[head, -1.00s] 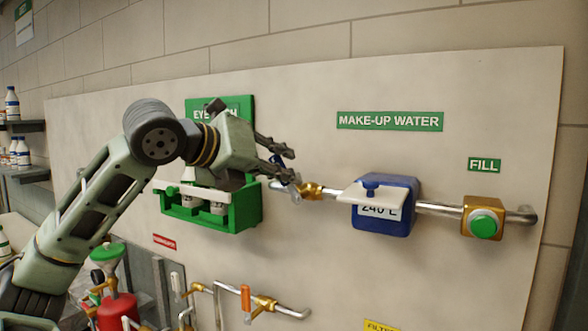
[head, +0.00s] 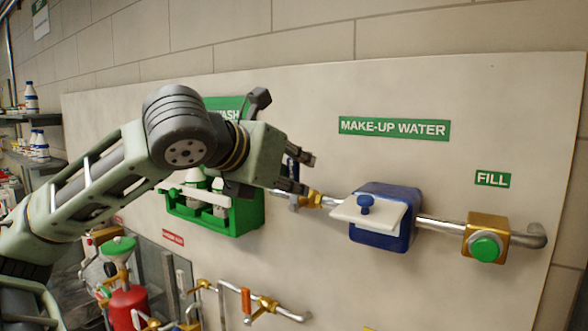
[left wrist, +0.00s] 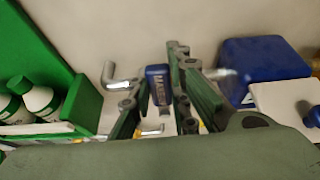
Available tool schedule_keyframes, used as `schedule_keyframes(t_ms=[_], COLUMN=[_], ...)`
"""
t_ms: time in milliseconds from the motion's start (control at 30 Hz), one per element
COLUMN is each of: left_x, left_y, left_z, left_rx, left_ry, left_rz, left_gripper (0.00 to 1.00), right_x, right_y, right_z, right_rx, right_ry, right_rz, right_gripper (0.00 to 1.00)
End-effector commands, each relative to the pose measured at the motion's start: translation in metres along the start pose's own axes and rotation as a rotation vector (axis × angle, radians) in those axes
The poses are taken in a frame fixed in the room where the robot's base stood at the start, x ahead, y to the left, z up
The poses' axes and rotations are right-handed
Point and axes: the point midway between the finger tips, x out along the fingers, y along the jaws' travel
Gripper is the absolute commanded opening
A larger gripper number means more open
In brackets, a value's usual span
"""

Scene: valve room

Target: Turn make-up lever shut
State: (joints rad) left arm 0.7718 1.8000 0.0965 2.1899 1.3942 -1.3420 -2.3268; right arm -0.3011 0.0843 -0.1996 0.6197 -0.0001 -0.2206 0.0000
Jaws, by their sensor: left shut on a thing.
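The make-up lever (head: 291,170) has a blue handle, mostly hidden behind my fingers in the head view. It stands roughly upright from the brass valve (head: 312,199) on the pipe below the make-up water sign (head: 394,128). In the left wrist view the blue handle (left wrist: 157,86), with lettering on it, sits between my fingers. My left gripper (head: 303,173) comes in from the left and is shut on the handle. It also shows in the left wrist view (left wrist: 154,98). My right gripper is not in view.
A blue meter box (head: 397,236) with a white flap sits on the pipe to the right. Beyond it is the green fill button (head: 486,248). A green eyewash holder (head: 247,215) with bottles is just left of my gripper. Smaller valves with an orange handle (head: 246,301) are below.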

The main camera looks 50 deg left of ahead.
Motion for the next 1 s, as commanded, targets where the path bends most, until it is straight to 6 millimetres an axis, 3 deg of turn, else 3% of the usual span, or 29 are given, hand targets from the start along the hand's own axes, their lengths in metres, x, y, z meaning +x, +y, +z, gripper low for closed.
schedule_keyframes(t_ms=[400, 433, 633, 1000], left_x=[-0.0002, -0.0003, -0.0003, -0.0039], left_y=[0.0001, 0.0002, 0.0001, 0.0000], left_z=[0.0000, 0.0001, 0.0002, 0.0008], left_rx=[0.015, 0.015, 0.012, 0.009], left_ry=[-0.002, -0.002, -0.002, -0.003], left_rz=[0.005, 0.005, 0.004, 0.003], left_gripper=[0.00, 0.18, 0.36, 0.37], right_x=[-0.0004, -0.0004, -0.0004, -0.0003], right_y=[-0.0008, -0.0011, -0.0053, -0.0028], right_z=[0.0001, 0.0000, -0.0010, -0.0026], right_rx=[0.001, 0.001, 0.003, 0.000], right_ry=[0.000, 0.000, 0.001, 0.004], right_rz=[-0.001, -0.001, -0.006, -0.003], right_gripper=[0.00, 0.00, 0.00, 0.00])
